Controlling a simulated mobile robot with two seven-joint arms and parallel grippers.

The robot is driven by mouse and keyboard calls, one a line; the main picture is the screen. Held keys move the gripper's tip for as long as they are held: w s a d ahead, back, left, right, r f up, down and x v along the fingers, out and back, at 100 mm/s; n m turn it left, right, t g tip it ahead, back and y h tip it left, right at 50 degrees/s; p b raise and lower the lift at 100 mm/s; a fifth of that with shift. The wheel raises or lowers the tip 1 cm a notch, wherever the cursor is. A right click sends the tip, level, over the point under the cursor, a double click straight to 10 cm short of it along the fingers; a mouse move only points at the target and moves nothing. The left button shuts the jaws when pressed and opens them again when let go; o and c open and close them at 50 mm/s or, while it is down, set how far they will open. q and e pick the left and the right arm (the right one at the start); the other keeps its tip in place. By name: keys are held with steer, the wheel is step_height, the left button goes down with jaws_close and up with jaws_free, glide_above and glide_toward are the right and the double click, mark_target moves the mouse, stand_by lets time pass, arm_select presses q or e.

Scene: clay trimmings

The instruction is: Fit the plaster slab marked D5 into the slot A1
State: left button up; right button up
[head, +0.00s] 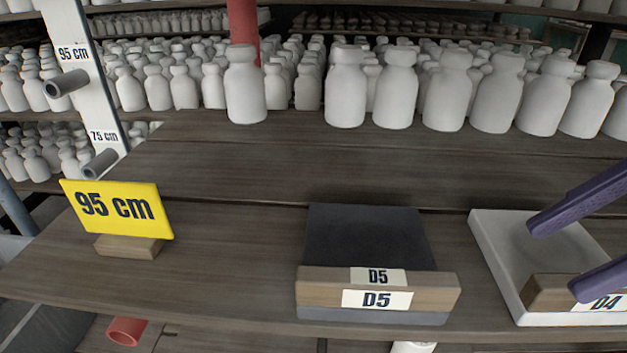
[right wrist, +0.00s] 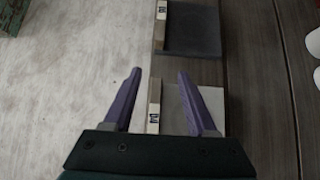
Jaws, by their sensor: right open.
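The slab marked D5 (head: 365,237) is dark grey and lies flat on the wooden shelf in the head view. A wooden strip (head: 440,292) with two D5 labels runs along its front edge. The dark slab also shows at the top of the right wrist view (right wrist: 195,32). My right gripper (head: 555,258) has purple fingers, open and empty, over the pale slab marked D4, right of D5. In the right wrist view, D4's wooden strip (right wrist: 153,108) lies between the fingers (right wrist: 159,76); I cannot tell the height gap. Slot A1 and my left gripper are not in view.
The pale D4 slab (head: 490,243) lies to the right of D5 with a gap between. A yellow 95 cm sign (head: 118,208) stands at the left. Several white bottles (head: 345,88) line the back. Bare shelf (head: 235,255) lies between sign and D5.

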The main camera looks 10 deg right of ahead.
steer(key=p, duration=0.1)
glide_toward(385, 276)
steer(key=f, duration=0.2)
steer(key=shift+a+f, duration=0.35)
steer(key=shift+a, duration=0.05)
steer(key=shift+w+a+f+p, duration=0.1)
steer(key=shift+a+p, duration=0.1)
steer(key=shift+a, duration=0.2)
steer(key=shift+w+a+p, duration=0.15)
steer(key=shift+a, duration=0.3)
steer(key=x, duration=0.5)
steer(key=shift+w+a+f, duration=0.1)
steer(key=shift+a, duration=0.1)
jaws_close()
